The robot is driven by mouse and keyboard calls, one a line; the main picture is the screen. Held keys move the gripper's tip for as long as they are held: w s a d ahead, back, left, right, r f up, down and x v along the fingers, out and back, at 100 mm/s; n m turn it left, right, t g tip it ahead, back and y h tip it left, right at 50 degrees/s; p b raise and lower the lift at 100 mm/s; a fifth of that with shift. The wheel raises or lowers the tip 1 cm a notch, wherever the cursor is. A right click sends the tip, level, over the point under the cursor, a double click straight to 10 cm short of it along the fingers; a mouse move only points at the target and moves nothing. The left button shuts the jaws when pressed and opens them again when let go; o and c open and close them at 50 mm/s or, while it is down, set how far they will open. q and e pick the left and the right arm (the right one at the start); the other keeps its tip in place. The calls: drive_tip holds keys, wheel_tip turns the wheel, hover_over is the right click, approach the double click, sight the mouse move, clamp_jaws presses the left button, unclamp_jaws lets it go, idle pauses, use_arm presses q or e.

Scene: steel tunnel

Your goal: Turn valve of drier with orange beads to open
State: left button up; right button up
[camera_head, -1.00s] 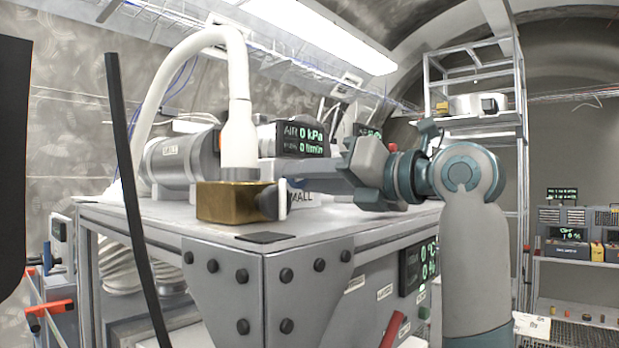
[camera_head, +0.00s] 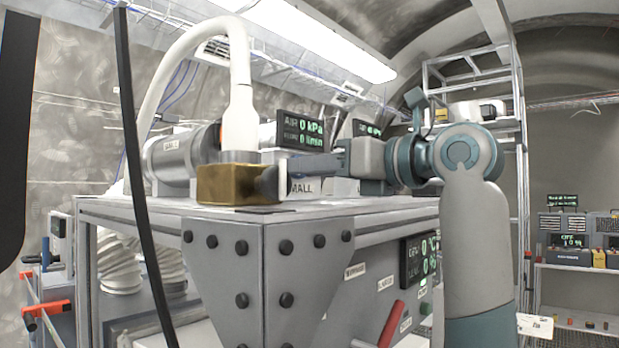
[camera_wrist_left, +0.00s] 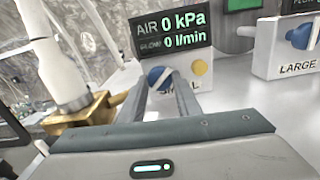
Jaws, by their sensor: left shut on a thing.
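A small box labelled SMALL (camera_wrist_left: 182,88) has a round orange-yellow window (camera_wrist_left: 200,67) and a blue valve knob (camera_wrist_left: 157,75) on its front. It also shows, partly hidden, in the head view (camera_head: 301,188). My left gripper (camera_head: 280,174) reaches in from the right over the bench top. In the wrist view its two fingers (camera_wrist_left: 160,84) lie on either side of the blue knob and are shut on it. Single beads are too small to make out. My right gripper is not in view.
A brass block (camera_head: 225,185) with a white hose (camera_head: 240,118) stands close left of the fingertips. An AIR display (camera_wrist_left: 170,32) reads 0 kPa and 0 l/min. A LARGE box (camera_wrist_left: 290,55) with another blue knob stands to the right. The bench's front corner (camera_head: 265,225) is below.

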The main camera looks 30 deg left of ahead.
use_arm(q)
drive_tip(key=shift+n+b, duration=0.4)
drive_tip(key=shift+n, duration=0.6)
drive_tip(key=o, duration=1.1)
drive_tip(key=shift+c, duration=0.2)
drive_tip(key=shift+d+b, duration=0.3)
drive_tip(key=shift+d, duration=0.2)
drive_tip(key=s+d+b, duration=0.2)
drive_tip(key=d+b, duration=0.2)
drive_tip(key=d, duration=1.2)
drive_tip(key=shift+s+d+b, duration=0.15)
drive_tip(key=shift+s+b, duration=0.05)
drive_tip(key=shift+b, duration=0.1)
